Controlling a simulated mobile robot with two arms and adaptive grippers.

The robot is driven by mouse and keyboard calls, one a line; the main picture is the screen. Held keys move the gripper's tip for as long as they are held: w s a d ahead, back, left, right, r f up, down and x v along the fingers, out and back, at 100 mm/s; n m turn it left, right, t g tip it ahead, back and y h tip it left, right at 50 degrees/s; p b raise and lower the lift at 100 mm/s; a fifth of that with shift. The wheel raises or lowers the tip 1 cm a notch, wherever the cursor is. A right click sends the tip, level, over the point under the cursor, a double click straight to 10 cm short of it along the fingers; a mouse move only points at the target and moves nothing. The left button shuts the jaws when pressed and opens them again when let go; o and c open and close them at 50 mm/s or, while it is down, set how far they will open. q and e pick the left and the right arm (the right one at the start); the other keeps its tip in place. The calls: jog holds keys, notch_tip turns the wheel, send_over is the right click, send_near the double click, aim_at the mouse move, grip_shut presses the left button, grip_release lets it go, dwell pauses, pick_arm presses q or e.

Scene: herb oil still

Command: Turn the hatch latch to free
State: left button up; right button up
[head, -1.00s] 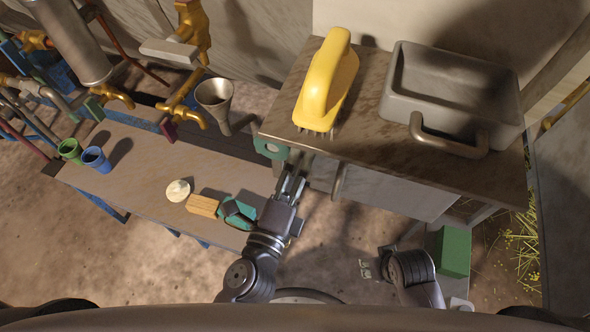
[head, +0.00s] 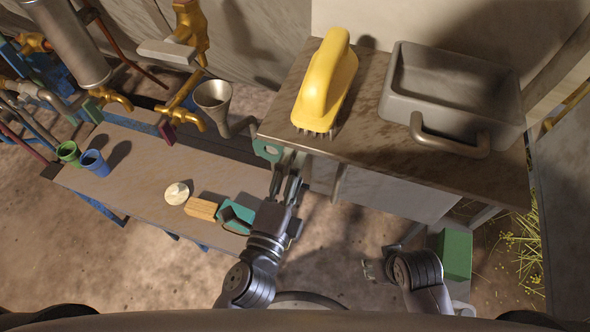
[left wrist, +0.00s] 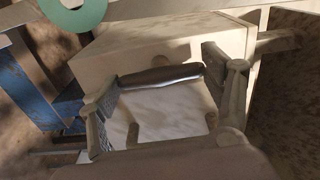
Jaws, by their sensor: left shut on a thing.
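My left gripper (head: 287,178) is at the left end of the workbench, just below the round green tab (head: 268,150). In the left wrist view its two fingers (left wrist: 165,85) stand on either side of a dark bar-shaped handle (left wrist: 160,76), which I take to be the latch. The gripper is shut on this bar, which spans from finger to finger in front of a pale panel (left wrist: 165,112). In the head view the fingers and bench hide the latch. My right gripper (head: 368,269) is low, left of its wrist, away from the bench; its fingers are too small to judge.
The bench top (head: 365,130) holds a yellow-handled brush (head: 327,80) and a grey basin (head: 455,95). A lower table (head: 140,165) holds green and blue cups, a pale disc, a wooden block and a teal-green brush (head: 237,215). A funnel (head: 213,97) and brass taps stand behind.

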pick_arm(q)
jog(key=o, duration=1.1)
jog(key=shift+a, duration=0.15)
jog(key=shift+o, duration=0.3)
